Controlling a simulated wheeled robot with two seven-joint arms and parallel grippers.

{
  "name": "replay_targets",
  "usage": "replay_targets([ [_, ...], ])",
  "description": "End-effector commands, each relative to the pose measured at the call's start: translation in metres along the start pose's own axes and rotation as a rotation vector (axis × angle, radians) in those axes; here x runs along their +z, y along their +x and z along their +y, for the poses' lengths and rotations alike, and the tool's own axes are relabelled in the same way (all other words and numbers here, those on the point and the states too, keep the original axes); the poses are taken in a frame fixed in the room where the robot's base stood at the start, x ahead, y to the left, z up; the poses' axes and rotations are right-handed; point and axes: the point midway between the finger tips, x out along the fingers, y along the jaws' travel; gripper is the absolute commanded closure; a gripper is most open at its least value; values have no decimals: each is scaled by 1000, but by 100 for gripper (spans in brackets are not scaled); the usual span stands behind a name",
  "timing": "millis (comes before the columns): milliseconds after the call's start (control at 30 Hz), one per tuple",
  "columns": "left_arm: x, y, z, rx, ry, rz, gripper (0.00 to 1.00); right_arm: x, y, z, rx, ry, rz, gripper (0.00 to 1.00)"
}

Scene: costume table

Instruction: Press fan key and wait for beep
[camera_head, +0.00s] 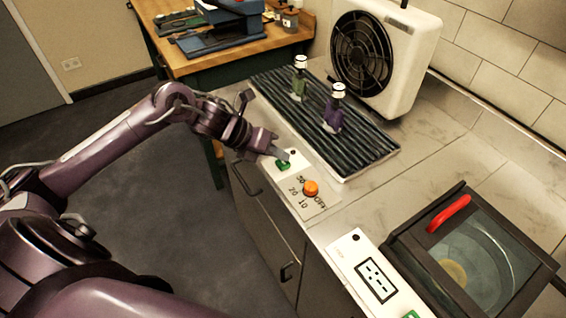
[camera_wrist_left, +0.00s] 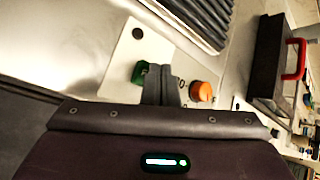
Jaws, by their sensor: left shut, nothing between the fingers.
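The fan (camera_head: 362,52) is a white box with a dark round grille at the back of the counter. Its control plate (camera_head: 311,206) lies at the counter's front edge, with a green key (camera_head: 283,166), a dark round spot and an orange dial (camera_head: 311,188) marked with numbers. My left gripper (camera_head: 284,154) is shut and empty, its tips at the green key. In the left wrist view the shut fingers (camera_wrist_left: 162,85) stand beside the green key (camera_wrist_left: 140,73) and partly cover it; the orange dial (camera_wrist_left: 204,91) is to their right. I cannot tell whether they touch the key. My right gripper is not in view.
Two small bottles (camera_head: 299,78) (camera_head: 335,108) with white tops stand on the dark ribbed mat (camera_head: 360,155) before the fan. A dark lidded box (camera_head: 410,246) with a red handle and a second panel (camera_head: 345,250) are at lower right. A wooden table is behind.

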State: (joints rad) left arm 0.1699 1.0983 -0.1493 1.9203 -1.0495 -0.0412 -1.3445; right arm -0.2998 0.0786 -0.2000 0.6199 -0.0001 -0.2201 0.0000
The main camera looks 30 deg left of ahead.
Motion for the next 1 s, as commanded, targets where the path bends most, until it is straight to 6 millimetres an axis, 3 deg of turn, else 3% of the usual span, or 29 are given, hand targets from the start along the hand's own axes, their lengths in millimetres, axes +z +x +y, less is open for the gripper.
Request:
replay_targets([
  [1000,-4,5,4,0,1,1,100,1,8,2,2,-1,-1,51],
])
